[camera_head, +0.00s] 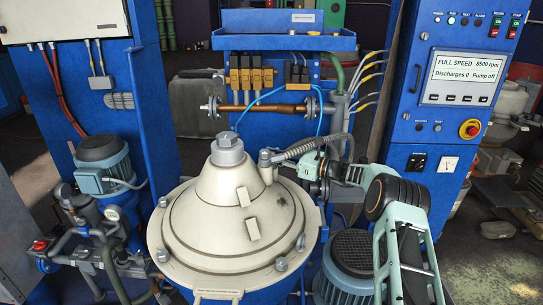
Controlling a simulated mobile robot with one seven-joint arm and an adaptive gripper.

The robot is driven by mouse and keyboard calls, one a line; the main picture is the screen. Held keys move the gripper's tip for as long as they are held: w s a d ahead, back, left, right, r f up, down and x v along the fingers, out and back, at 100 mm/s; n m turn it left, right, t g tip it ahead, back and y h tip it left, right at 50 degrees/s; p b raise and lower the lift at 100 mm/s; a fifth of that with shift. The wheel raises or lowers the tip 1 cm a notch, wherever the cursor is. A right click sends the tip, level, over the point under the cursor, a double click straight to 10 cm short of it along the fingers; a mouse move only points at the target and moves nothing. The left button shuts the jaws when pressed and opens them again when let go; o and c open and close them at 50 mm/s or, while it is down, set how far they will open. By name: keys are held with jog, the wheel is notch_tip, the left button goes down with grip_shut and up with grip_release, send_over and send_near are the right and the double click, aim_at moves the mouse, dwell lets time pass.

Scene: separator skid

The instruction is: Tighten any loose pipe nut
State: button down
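A cream cone-shaped separator bowl cover (185,232) stands in the middle, with a large grey hex nut (229,150) on its top. A grey elbow fitting (266,160) sits beside the cone, and a ribbed grey hose (305,148) runs from it up to the right. A copper-coloured pipe (265,108) lies level behind, with a round flange at its left end (211,108) and another at its right (312,104). My arm reaches in from the lower right. My gripper (318,188) is near the hose, right of the cone; its fingers are too small and overlapped to make out. No looseness can be seen.
A control cabinet (400,130) at the right reads "FULL SPEED 8500 rpm", "Discharges 0", "Pump off", and has a red stop button (470,129). A blue-grey motor (104,160) and piping stand at the left. A blue tray (285,42) is above the valves.

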jog(key=shift+m+t+h, duration=0.3)
jog(key=shift+m+t, duration=0.2)
jog(key=shift+t, duration=0.2)
jog(key=m+t+h, duration=0.1)
jog(key=m+t, duration=0.1)
jog(key=shift+f+t+h, duration=0.1)
jog(key=shift+t+h, duration=0.2)
jog(key=shift+h, duration=0.1)
jog(key=shift+f+m+t+h+b, duration=0.1)
jog(key=shift+m+t+h+b, duration=0.8)
jog(key=shift+t+h+b, duration=0.15)
jog(key=shift+m+t+h+b, duration=0.55)
jog(key=shift+m+h+b, duration=0.05)
jog(key=shift+h+b, duration=0.1)
jog(key=shift+r, duration=0.2)
jog(key=c, duration=1.7)
grip_release()
jog(key=shift+o, duration=0.2)
